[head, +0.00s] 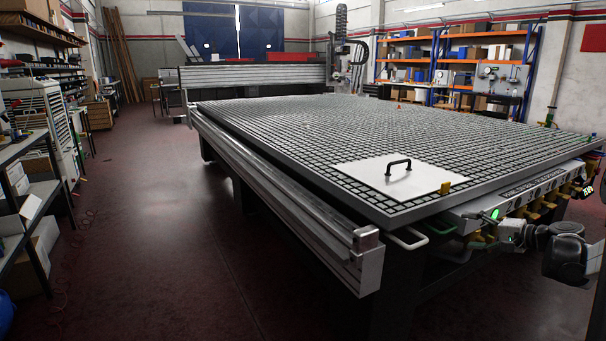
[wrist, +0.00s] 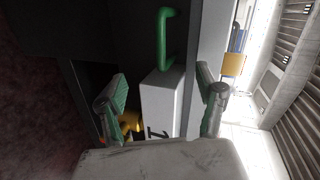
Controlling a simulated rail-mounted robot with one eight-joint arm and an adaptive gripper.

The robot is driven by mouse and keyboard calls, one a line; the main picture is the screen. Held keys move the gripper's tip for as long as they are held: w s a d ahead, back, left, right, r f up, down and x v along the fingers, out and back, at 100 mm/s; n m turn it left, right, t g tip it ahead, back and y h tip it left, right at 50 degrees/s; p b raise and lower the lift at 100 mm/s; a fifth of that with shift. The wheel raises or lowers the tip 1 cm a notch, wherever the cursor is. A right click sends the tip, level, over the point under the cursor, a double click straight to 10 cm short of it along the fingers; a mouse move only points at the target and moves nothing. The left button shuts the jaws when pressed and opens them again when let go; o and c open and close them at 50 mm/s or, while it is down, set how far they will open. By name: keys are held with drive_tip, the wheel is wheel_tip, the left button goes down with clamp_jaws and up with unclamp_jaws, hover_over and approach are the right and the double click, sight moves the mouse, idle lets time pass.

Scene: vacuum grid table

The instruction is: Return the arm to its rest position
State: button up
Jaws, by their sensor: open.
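My gripper (head: 491,233) is at the front edge of the vacuum grid table (head: 290,160), low at the right in the head view. In the wrist view my gripper (wrist: 160,100) has its two green-padded fingers well apart, with nothing gripped. Beyond and partly between the fingers is a pale block (wrist: 162,103) marked "1", with a green handle (wrist: 166,40) above it in the picture. A bright green part (head: 495,213) also shows near the gripper in the head view. Whether a finger touches the block cannot be told.
A white plate (head: 375,180) with a black handle (head: 398,166) lies on the grid, with a yellow piece (head: 446,188) at its corner. Several yellow parts (head: 548,205) line the front edge. A pale handle (head: 408,240) sticks out at the front.

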drive_tip(key=s+a+r+n+g+h, duration=0.1)
drive_tip(key=s+a+r+g, duration=0.2)
drive_tip(key=a, duration=0.6)
drive_tip(key=s+a+r+n+h, duration=0.1)
drive_tip(key=s+a+r+n, duration=0.1)
drive_tip(key=s+a, duration=0.45)
drive_tip(key=s+a+r+n+g+h, duration=0.1)
drive_tip(key=s+a+r+g, duration=0.15)
drive_tip(key=a, duration=0.75)
drive_tip(key=s+a+f+n+h, duration=0.25)
drive_tip(key=s+a, duration=0.25)
drive_tip(key=s, duration=0.8)
drive_tip(key=s+a+f+n+h, duration=0.2)
drive_tip(key=s+a+n, duration=0.3)
drive_tip(key=s, duration=0.7)
wheel_tip(320, 180, up, 18)
drive_tip(key=p, duration=1.8)
drive_tip(key=shift+a+r+m, duration=0.2)
drive_tip(key=shift+a+m, duration=0.15)
drive_tip(key=shift+m, duration=0.1)
